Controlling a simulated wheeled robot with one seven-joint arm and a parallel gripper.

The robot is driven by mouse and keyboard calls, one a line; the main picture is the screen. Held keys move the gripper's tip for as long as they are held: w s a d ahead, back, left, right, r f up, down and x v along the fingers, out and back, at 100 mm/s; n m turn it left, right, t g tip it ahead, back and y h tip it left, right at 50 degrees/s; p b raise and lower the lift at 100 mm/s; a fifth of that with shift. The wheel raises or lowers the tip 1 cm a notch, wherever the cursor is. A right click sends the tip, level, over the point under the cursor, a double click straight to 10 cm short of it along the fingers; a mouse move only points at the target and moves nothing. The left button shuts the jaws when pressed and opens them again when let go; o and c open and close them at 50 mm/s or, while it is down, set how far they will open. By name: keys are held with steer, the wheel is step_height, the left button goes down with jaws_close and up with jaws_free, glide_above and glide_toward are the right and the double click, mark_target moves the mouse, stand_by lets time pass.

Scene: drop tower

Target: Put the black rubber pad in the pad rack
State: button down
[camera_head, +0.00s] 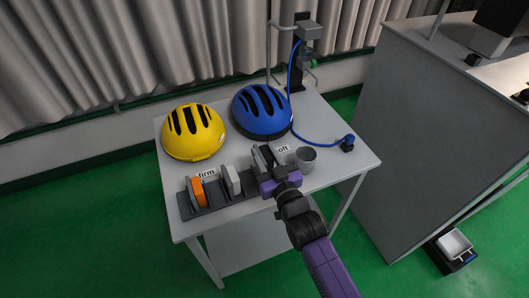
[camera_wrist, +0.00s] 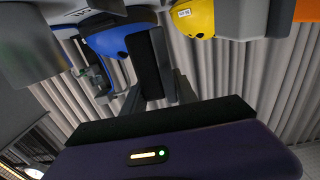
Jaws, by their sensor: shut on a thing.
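The dark grey pad rack (camera_head: 228,200) lies along the front of the table. An orange pad (camera_head: 198,191) and a pale grey pad (camera_head: 232,180) stand upright in its left part. My gripper (camera_head: 266,168) is over the right end of the rack, beside the partly covered label that reads "oft" (camera_head: 284,149). It is shut on the black rubber pad (camera_wrist: 143,65), which shows upright between my fingers in the wrist view. In the head view the pad is mostly hidden by my gripper. I cannot tell whether its lower edge is inside a slot.
A yellow helmet (camera_head: 193,132) and a blue helmet (camera_head: 261,111) sit behind the rack. A grey cup (camera_head: 305,159) stands close right of my gripper. A blue cable (camera_head: 312,141) curves across the table (camera_head: 345,172) from the stand (camera_head: 300,65).

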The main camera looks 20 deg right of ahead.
steer(key=shift+f+b, duration=1.55)
steer(key=shift+f, duration=0.5)
steer(key=c, duration=0.9)
jaws_free()
steer(key=s, duration=0.6)
steer(key=shift+s+b, duration=0.15)
steer(key=shift+b, duration=0.15)
steer(key=shift+s, duration=0.75)
